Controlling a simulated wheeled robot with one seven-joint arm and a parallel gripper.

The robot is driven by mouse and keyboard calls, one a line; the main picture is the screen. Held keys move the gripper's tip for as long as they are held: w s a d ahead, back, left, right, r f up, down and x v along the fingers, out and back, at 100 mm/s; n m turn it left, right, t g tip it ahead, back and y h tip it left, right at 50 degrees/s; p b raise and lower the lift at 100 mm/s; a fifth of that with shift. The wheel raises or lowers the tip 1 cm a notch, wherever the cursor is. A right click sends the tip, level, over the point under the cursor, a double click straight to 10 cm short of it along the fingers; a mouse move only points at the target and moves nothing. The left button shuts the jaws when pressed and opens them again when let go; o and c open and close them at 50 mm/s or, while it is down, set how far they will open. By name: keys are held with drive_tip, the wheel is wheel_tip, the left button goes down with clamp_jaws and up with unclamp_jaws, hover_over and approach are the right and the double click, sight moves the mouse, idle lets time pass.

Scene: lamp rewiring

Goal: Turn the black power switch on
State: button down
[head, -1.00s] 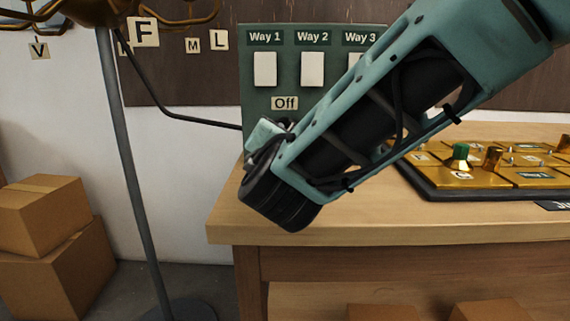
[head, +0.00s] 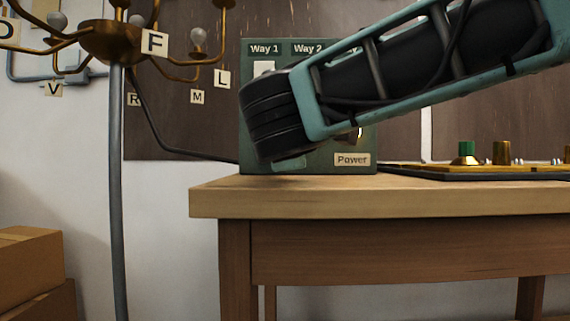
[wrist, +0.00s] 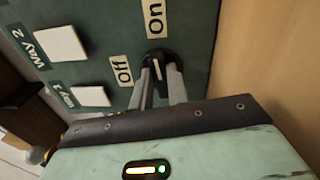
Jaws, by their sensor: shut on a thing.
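The black power switch (wrist: 152,58) is a round knob with a white mark on the green panel (wrist: 95,20). In the wrist view it sits beside the "Off" label (wrist: 122,72) and the "On" label (wrist: 155,18). My gripper (wrist: 160,80) is shut on the knob, its two grey fingers on either side. The white mark between them runs roughly up and down the picture, in line with the "On" label. In the head view my arm hides the knob and the fingers; the green panel (head: 310,168) shows around the arm, with a "Power" label (head: 352,160).
The panel stands on a wooden table (head: 290,200). White switches for Way 1 (wrist: 92,96) and Way 2 (wrist: 60,46) are near the gripper.

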drive_tip(key=shift+f+m+b, duration=0.25)
drive_tip(key=shift+m+b, duration=0.35)
drive_tip(key=shift+b, duration=0.25)
drive_tip(key=shift+r, duration=0.15)
drive_tip(key=c, duration=1.4)
unclamp_jaws()
drive_tip(key=shift+o, duration=0.2)
drive_tip(key=s+p, duration=0.3)
drive_tip(key=s, duration=1.4)
drive_tip(key=shift+s+a+p, duration=0.2)
drive_tip(key=shift+a+p, duration=0.05)
drive_tip(key=shift+p, duration=0.05)
